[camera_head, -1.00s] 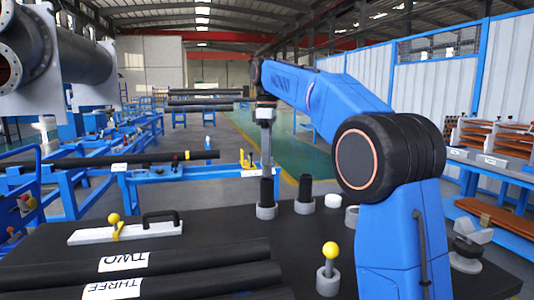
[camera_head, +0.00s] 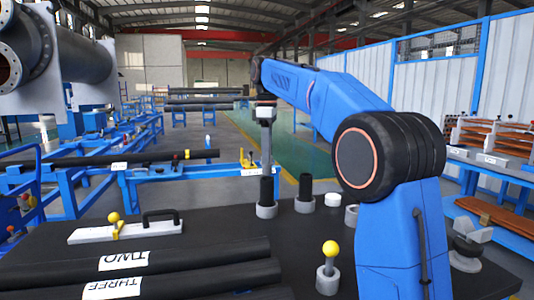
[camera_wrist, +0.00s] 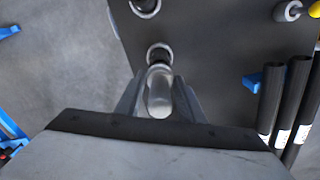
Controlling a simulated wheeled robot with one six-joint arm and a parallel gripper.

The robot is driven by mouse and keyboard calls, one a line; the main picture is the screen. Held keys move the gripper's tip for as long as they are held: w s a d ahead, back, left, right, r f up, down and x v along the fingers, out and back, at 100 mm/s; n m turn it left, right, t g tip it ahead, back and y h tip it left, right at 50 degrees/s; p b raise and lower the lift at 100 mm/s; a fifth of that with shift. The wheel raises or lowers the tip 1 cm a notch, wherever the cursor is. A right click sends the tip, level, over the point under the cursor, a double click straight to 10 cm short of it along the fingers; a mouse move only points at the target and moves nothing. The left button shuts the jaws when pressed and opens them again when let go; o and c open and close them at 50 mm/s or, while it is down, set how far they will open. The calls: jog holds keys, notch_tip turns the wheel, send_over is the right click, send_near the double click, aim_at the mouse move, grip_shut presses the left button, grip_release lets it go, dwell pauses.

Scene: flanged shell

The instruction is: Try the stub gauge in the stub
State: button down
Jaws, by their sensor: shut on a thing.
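The pale, rounded piece that I take for the stub gauge (camera_wrist: 159,97) is between the fingers of my gripper (camera_wrist: 159,78), which is shut on it. In the wrist view the ringed opening of a black stub (camera_wrist: 159,54) lies just beyond the gauge's end. In the head view my gripper (camera_head: 266,150) points down over this black upright stub (camera_head: 267,189), which sits in a grey collar (camera_head: 266,211) on the dark table. Whether the gauge's tip is inside the stub or just above it, I cannot tell.
A second black stub (camera_head: 305,188) stands to the right, near a white round piece (camera_head: 333,199). A yellow-knobbed piece (camera_head: 330,248) stands in a grey holder in front. Black pipes labelled TWO (camera_head: 200,255) and THREE lie at the left front, with a white handled bar (camera_head: 150,229) behind.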

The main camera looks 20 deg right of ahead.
jog(key=shift+f, duration=2.45)
dwell(0.9)
jog(key=shift+r, duration=0.1)
dwell(0.5)
jog(key=shift+r, duration=4.65)
